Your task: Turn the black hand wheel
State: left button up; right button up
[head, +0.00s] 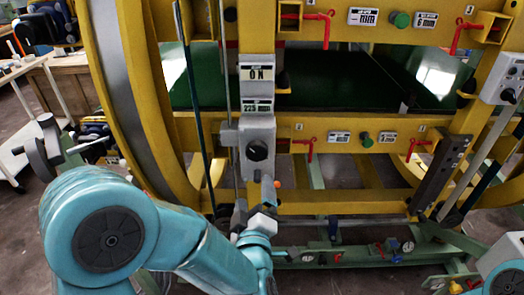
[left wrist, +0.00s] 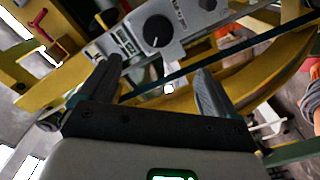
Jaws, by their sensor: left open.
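A dark hand wheel (head: 41,160) with a side handle stands at the left of the head view, beyond my left arm's shoulder. A round black knob (head: 257,150) sits on a grey control box at the middle; it also shows at the top of the left wrist view (left wrist: 156,31). My left gripper (head: 267,196) is just below this box in the head view. In the left wrist view its two fingers (left wrist: 158,68) are spread and empty, with the knob beyond them and apart from them. My right gripper is not in view.
A yellow ring frame (head: 118,90) curves around the machine's left side. Yellow crossbars carry red levers (head: 310,140) and green knobs (head: 366,140). Thin upright rods (head: 194,90) run left of the control box. A white cart (head: 15,165) stands far left.

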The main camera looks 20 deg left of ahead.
aim_at(257, 154)
pick_arm(q)
jog(key=p+x, duration=0.2)
jog(key=x, duration=0.5)
jog(key=p+x, duration=0.1)
jog(key=x, duration=0.6)
jog(key=shift+w+d+r+p, duration=0.1)
jog(key=shift+w+d+p, duration=0.05)
jog(key=shift+w+p, duration=0.25)
jog(key=shift+w+a, duration=0.2)
jog(key=shift+w, duration=0.5)
jog(key=c, duration=1)
